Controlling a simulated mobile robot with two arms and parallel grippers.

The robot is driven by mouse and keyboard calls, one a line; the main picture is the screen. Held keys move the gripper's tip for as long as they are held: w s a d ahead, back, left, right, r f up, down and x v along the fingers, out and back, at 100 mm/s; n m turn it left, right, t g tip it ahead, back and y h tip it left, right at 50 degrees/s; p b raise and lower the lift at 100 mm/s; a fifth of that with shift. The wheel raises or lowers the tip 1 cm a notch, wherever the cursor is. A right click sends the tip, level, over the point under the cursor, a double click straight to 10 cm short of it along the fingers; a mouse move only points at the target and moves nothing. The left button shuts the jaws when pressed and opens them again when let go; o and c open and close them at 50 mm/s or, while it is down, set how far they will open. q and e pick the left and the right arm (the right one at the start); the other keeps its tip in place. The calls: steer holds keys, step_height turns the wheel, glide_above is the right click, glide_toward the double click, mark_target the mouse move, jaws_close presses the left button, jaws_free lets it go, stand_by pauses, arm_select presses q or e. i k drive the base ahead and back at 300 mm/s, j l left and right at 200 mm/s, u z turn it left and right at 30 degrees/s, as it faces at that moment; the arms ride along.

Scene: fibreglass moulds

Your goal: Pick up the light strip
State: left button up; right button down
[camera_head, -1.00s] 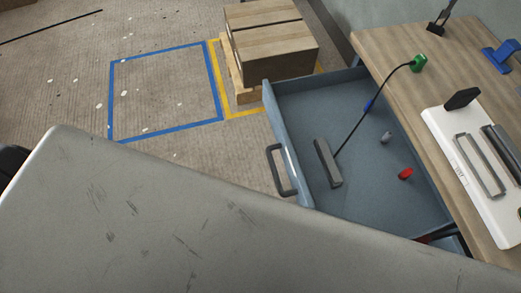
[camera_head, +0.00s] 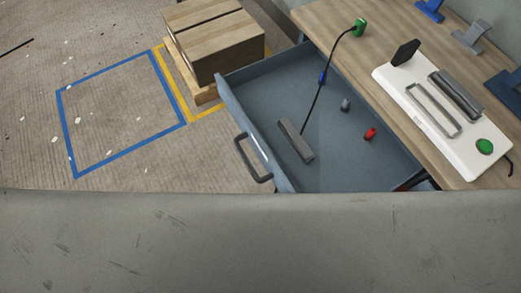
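A dark grey bar (camera_head: 296,141) lies in the open blue-grey drawer (camera_head: 345,160), towards its handle side. It looks like the light strip. A thin black cable (camera_head: 322,78) runs from near the bar, through a small blue piece, up to a green plug or fixture (camera_head: 360,27) on the table edge. Neither of my grippers is in view.
A white panel (camera_head: 398,93) with a green button sits on the wooden table (camera_head: 330,15). A box (camera_head: 228,50) stands behind. A scratched grey surface fills the bottom.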

mark_target(297, 142)
steer(key=z, duration=1.45)
steer(key=u, duration=1.05)
steer(key=k+j+u, duration=0.15)
steer(key=k, duration=0.35)
